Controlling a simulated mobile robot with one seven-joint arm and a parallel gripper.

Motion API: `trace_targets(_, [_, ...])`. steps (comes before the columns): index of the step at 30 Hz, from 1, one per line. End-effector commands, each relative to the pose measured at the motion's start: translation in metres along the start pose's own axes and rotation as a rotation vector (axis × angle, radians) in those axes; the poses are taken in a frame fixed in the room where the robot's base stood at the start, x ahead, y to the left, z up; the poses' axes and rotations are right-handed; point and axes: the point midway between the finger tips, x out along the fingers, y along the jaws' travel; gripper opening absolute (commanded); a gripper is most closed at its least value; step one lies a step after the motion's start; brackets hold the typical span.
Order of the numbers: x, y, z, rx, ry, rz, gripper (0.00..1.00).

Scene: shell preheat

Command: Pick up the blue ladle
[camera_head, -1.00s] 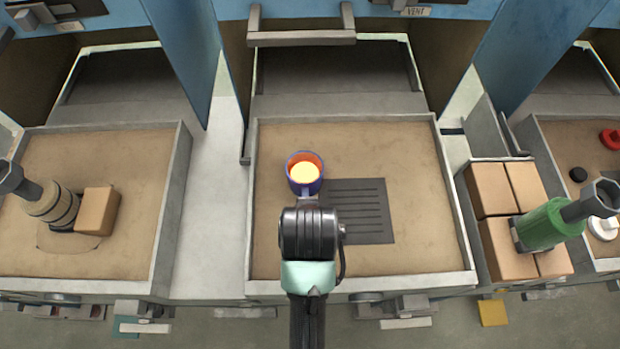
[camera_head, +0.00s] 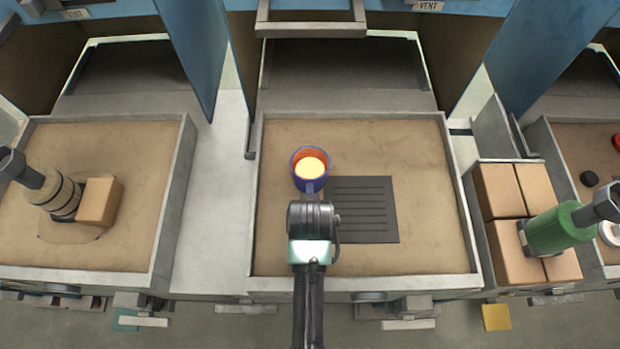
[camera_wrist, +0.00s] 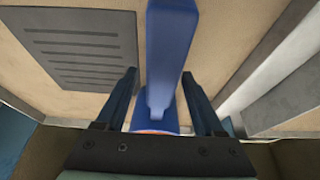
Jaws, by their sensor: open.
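The blue ladle (camera_head: 299,177) stands in the middle sand-coloured tray, its round cup open upward with a glowing yellow-orange content and an orange inner wall. In the wrist view its blue handle (camera_wrist: 172,45) runs between the two fingers, with a gap on each side. My gripper (camera_wrist: 158,74) is open around the handle and does not visibly touch it. In the head view my gripper (camera_head: 312,200) is just in front of the cup, and my wrist hides the fingers and most of the handle.
A dark slotted plate (camera_head: 364,210) lies right of the ladle and also shows in the wrist view (camera_wrist: 82,45). The tray (camera_head: 456,200) has raised grey walls. Brown blocks (camera_head: 497,190) and a green cylinder (camera_head: 558,229) are at right.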

Motion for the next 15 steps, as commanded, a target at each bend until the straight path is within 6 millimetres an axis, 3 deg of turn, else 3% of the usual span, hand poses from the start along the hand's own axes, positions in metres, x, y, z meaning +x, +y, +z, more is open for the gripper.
trace_targets(2, [-0.0004,0.0000,-0.0002,0.000,0.000,0.000,0.70])
trace_targets(13, [-0.0006,0.0000,-0.0002,0.000,0.000,0.000,0.03])
trace_targets(15, [-0.0007,0.0000,-0.0002,0.000,0.001,0.000,0.00])
